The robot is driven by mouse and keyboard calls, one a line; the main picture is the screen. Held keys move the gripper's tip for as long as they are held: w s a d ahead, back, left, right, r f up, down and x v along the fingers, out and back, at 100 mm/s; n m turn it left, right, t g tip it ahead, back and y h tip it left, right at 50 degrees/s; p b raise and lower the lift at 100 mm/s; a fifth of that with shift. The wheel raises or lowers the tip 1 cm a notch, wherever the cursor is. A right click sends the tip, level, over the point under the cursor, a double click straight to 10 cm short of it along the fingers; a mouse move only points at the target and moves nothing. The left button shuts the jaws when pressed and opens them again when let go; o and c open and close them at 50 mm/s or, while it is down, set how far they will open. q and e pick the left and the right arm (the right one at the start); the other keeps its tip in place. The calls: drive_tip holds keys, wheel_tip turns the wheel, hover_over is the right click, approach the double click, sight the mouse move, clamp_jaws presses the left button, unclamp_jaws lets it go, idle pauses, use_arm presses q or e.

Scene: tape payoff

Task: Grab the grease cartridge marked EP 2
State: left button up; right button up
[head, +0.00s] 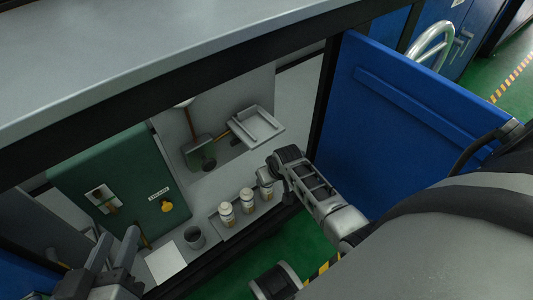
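Three small white cartridges with yellowish label bands stand upright in a row on a tray at the shelf's front: the left one (227,213), the middle one (247,201) and the right one (266,192). Their markings are too small to read, so I cannot tell which is EP 2. My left gripper (116,250) is at the lower left, its two fingers apart and nothing between them. It is well left of the cartridges. My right gripper (272,172) is close to the right cartridge, partly hidden behind its own arm; its fingers do not show clearly.
A dark cup (195,237) and a white sheet (165,261) lie left of the cartridges. A green cabinet (125,185) with a yellow knob stands behind them. A dustpan-like tray (256,127) is farther back. A blue panel (400,125) bounds the right; a grey top (130,50) overhangs.

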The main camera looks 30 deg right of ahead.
sight(267, 187)
drive_tip(key=b+x, duration=0.1)
drive_tip(key=x, duration=0.2)
drive_tip(key=shift+w, duration=0.1)
drive_tip(key=shift+w+f+b, duration=0.1)
drive_tip(key=shift+f+b, duration=0.2)
drive_tip(key=shift+b, duration=0.05)
drive_tip(key=b+x, duration=0.2)
drive_tip(key=shift+w+a+f+b, duration=0.15)
drive_tip(key=shift+w+f+b, duration=0.1)
drive_tip(key=shift+b, duration=0.05)
drive_tip(key=shift+b+x, duration=0.8)
drive_tip(key=shift+x, duration=0.2)
drive_tip(key=shift+w, duration=0.15)
drive_tip(key=shift+r, duration=0.15)
drive_tip(key=c, duration=1.2)
use_arm(q)
drive_tip(key=r+t+h, duration=0.1)
drive_tip(key=w+r+t, duration=0.1)
drive_tip(key=d+r+t+h, duration=0.1)
drive_tip(key=shift+w+r+n+h, duration=0.3)
drive_tip(key=shift+r, duration=0.05)
